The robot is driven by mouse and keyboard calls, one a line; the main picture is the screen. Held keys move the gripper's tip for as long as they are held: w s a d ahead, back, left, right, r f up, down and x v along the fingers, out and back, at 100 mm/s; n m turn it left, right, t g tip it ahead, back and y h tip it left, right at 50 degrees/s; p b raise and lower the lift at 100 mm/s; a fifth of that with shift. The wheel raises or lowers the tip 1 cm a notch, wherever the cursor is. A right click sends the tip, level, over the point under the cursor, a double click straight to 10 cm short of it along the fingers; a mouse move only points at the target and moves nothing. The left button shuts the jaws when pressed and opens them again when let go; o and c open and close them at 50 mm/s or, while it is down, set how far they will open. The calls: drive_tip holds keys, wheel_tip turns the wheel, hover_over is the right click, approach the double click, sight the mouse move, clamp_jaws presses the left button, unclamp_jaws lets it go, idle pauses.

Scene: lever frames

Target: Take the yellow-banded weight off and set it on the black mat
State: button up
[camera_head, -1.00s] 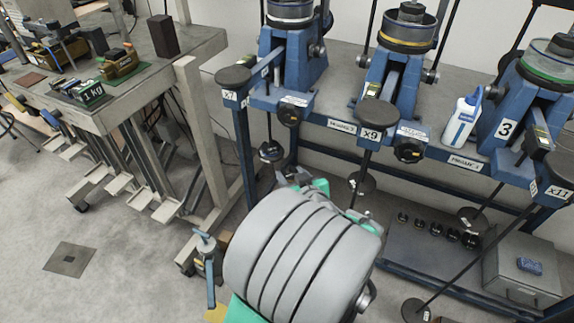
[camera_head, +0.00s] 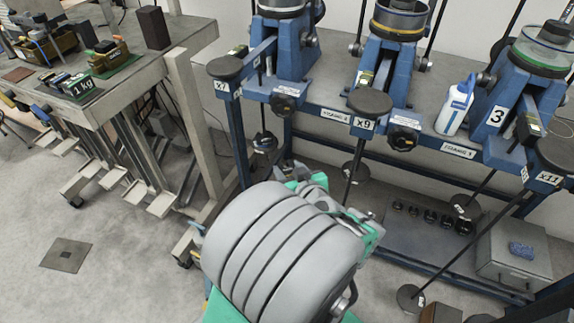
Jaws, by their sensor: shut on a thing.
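I cannot make out a yellow-banded weight or a black mat. A yellow band (camera_head: 398,30) shows on the cell of the middle lever frame (camera_head: 385,75), marked x9. A hanger rod with a round plate (camera_head: 355,173) hangs below that frame. A dark hanger piece (camera_head: 264,143) hangs below the x7 frame. My large grey and teal arm fills the lower middle of the view. My gripper's fingers are hidden, so I cannot see what they hold.
Several small black weights (camera_head: 430,217) stand on the lower shelf, beside a grey box (camera_head: 513,258). A white and blue bottle (camera_head: 455,106) stands by the right frame. The floor at left is open.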

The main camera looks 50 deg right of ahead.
drive_tip(key=shift+s+a, duration=0.45)
drive_tip(key=shift+s, duration=0.4)
drive_tip(key=shift+s+a, duration=0.4)
drive_tip(key=shift+s, duration=0.45)
